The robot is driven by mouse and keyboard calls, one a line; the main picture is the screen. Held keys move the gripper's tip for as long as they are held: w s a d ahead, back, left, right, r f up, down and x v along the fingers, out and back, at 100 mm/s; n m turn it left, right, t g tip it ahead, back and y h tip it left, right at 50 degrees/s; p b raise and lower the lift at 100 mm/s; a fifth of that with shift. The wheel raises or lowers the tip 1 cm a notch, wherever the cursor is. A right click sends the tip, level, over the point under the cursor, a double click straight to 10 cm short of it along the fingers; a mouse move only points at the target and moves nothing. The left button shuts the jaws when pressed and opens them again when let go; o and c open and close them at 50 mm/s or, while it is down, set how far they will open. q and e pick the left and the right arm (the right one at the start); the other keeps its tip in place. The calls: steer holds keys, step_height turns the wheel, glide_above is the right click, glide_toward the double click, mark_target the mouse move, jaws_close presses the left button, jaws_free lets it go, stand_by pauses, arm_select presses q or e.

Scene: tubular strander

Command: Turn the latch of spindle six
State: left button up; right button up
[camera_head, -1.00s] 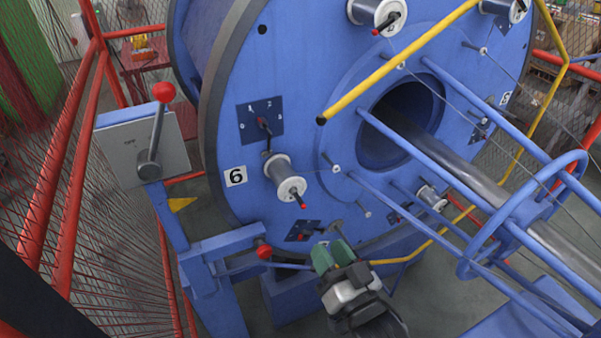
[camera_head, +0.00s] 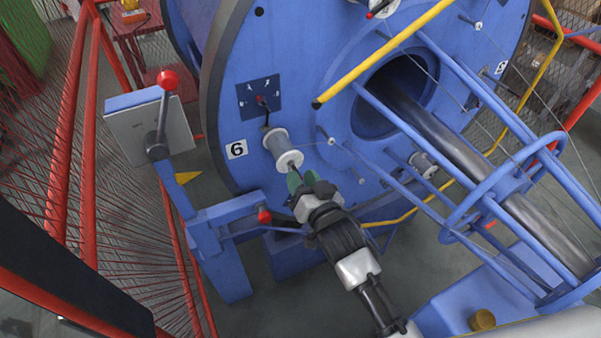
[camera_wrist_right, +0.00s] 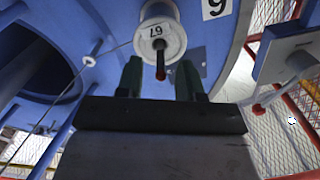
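Spindle six carries a white bobbin (camera_head: 283,150) beside the "6" label (camera_head: 236,149) on the blue disc. Its latch (camera_wrist_right: 160,64) is a small dark lever with a red tip on the bobbin's end face, pointing down in the right wrist view. In the head view the latch is mostly hidden by the fingers. My right gripper (camera_head: 302,180) is just below the bobbin, with green fingertips. In the wrist view the right gripper (camera_wrist_right: 160,79) is open, and the latch tip lines up with its gap. I cannot tell whether they touch. My left gripper is not in view.
A yellow bar (camera_head: 385,52) crosses above right of the bobbin. Blue rods and a hoop (camera_head: 510,185) lie to the right. A grey box with a red-knobbed lever (camera_head: 165,105) stands left. A red-knobbed handle (camera_head: 264,215) is close to my right arm's left side.

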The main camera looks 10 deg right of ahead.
mark_target(292, 166)
steer(key=shift+w+a, duration=0.2)
steer(key=shift+w, duration=0.3)
jaws_close()
steer(key=shift+f+b, duration=0.2)
steer(key=shift+b, duration=0.3)
steer(key=t+b, duration=0.2)
steer(key=b, duration=0.2)
steer(key=f+t+y+b, duration=0.1)
steer(key=t+b, duration=0.1)
steer(key=b, duration=0.3)
steer(key=f+t+b, duration=0.1)
steer(key=b, duration=0.3)
steer(key=shift+w+f+t+y, duration=0.2)
steer(key=shift+w+t+y, duration=0.05)
steer(key=shift+t+y, duration=0.15)
steer(key=shift+a+r+t+b, duration=0.1)
steer(key=shift+t+b, duration=0.3)
steer(key=shift+b, duration=0.5)
